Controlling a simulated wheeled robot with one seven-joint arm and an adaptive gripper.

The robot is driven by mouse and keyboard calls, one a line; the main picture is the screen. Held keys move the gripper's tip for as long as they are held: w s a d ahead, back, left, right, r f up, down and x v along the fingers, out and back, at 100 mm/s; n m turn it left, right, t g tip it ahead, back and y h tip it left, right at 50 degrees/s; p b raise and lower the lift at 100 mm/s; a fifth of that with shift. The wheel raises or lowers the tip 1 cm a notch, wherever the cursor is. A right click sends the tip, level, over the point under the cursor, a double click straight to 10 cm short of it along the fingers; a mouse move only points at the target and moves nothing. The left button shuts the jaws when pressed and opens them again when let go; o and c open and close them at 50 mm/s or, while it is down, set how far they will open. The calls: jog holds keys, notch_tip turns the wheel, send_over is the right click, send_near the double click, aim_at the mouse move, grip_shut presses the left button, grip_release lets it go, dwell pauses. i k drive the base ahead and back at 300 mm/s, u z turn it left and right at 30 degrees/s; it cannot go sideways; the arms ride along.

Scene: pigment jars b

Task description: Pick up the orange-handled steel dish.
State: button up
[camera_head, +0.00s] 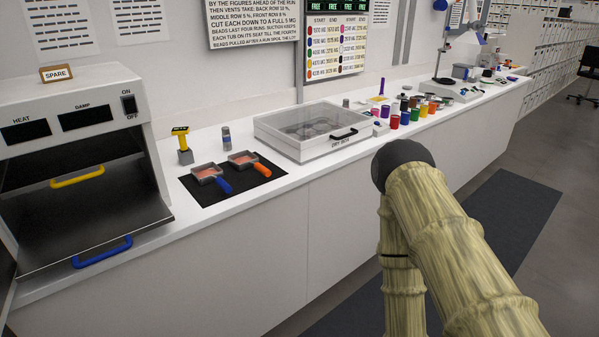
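The orange-handled steel dish (243,158) sits on a black mat (258,188) on the white counter. It is a small square steel pan with reddish-orange contents, and its orange handle (267,170) points toward the counter's front right. A similar steel dish with a blue handle (224,185) stands just left of it on the same mat. My arm, in a pale ribbed cover with a dark rounded joint, shows at the lower right, in front of the counter and clear of the dishes. My gripper is not visible.
An open oven (75,125) with a yellow and a blue handle stands at the left. A lidded clear box (312,130) stands right of the mat, with several coloured jars (404,117) beyond. A yellow-topped tool (183,145) and a small grey bottle (227,137) stand behind the mat.

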aim_at(245, 160)
jog(key=z, duration=0.75)
jog(key=k, duration=1)
jog(key=z, duration=0.75)
jog(key=i, duration=1.05)
jog(key=u, duration=0.8)
jog(key=i, duration=0.95)
jog(key=u, duration=0.95)
